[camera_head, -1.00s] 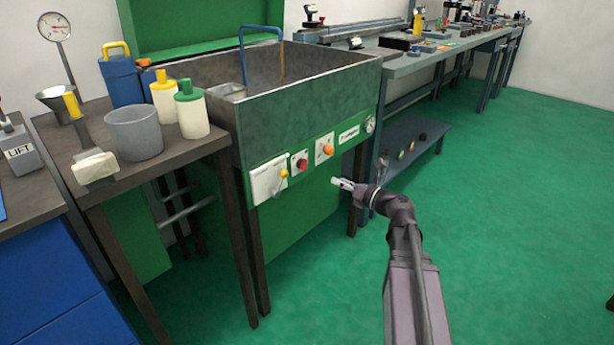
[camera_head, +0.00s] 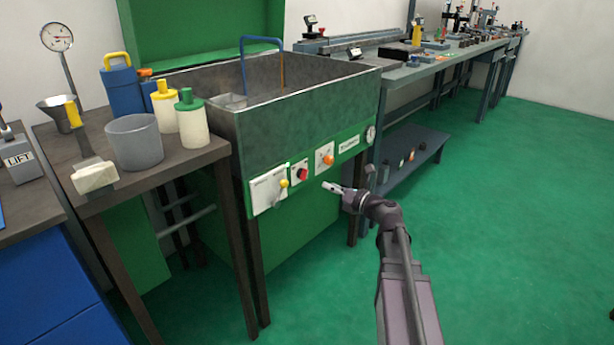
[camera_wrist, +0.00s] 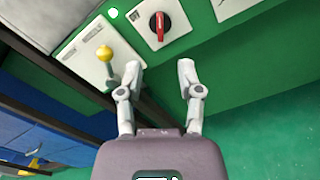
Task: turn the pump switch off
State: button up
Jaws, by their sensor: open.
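The green front of the sink unit carries a row of white control plates. The left plate has a lever with a yellow ball (camera_head: 283,183), also seen in the wrist view (camera_wrist: 104,53). An orange knob (camera_head: 328,160) is further right. I cannot read which control is labelled pump. My gripper (camera_head: 327,186) is open and empty in front of the panel, below the knobs. In the wrist view its fingertips (camera_wrist: 159,68) point toward the red knob, apart from it.
The metal sink (camera_head: 300,112) stands above the panel. A dark side table (camera_head: 190,158) at left holds a grey pot (camera_head: 134,142) and bottles. A long workbench (camera_head: 420,66) runs to the back right. The green floor (camera_head: 500,220) at right is clear.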

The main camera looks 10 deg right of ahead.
aim_at(303, 174)
jog(key=x, duration=1)
grip_shut()
